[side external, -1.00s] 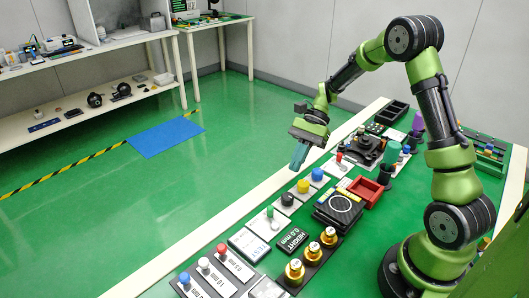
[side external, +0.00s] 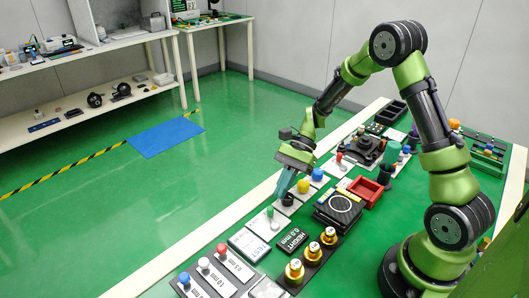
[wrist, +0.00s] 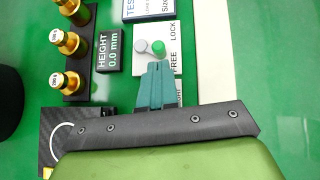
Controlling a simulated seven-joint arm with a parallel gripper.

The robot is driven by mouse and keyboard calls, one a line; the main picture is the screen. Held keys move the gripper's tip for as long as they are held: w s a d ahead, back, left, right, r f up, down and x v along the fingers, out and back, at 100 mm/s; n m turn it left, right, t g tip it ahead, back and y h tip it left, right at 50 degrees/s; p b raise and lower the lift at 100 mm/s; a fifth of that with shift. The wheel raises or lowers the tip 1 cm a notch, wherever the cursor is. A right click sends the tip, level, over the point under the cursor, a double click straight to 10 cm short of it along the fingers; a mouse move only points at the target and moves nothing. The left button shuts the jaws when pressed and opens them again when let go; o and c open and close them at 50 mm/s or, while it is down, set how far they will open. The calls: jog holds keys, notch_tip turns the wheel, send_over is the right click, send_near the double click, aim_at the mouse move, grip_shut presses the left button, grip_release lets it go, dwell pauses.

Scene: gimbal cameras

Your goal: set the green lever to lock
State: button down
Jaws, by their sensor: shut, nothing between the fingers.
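The green lever (side external: 270,212) stands on a small white plate (side external: 262,224) in the row along the table's outer edge. In the wrist view, its green knob (wrist: 158,48) sits right of a grey round part (wrist: 140,46). The plate (wrist: 168,28) reads LOCK at its upper right and FREE at its lower right; the knob lies between the words, nearer FREE. My gripper (side external: 282,193), with teal fingers, is shut and empty, above the row near the black knob. In the wrist view, my fingertips (wrist: 157,68) appear just below the lever and cover part of the plate's lower edge.
A black knob (side external: 287,200), a yellow knob (side external: 303,186) and a blue knob (side external: 317,174) stand farther along the row. A HEIGHT display (side external: 292,240), a TEST panel (side external: 248,245) and brass weights (side external: 294,270) stand near the lever.

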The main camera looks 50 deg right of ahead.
jog(key=shift+x, duration=1.05)
jog(key=shift+w+a+n+g, duration=0.35)
jog(key=shift+n+g, duration=0.25)
jog(key=shift+n, duration=0.2)
jog(key=n+g, duration=0.1)
jog(key=w+a+n+g+h, duration=0.1)
jog(key=n, duration=0.1)
jog(key=shift+w+a+g, duration=0.15)
jog(key=shift+a+g, duration=0.1)
jog(key=shift+g, duration=0.05)
jog(key=n+h, duration=0.1)
jog(key=a+n+g, duration=0.1)
jog(key=n, duration=0.1)
jog(key=shift+w+a+g+h, duration=0.15)
jog(key=shift+w+g+h, duration=0.15)
jog(key=shift+w+h, duration=0.1)
jog(key=n+h, duration=0.1)
jog(key=a+n+g, duration=0.1)
jog(key=shift+a+n+h, duration=0.3)
jog(key=shift+n+h, duration=0.1)
jog(key=shift+d, duration=0.15)
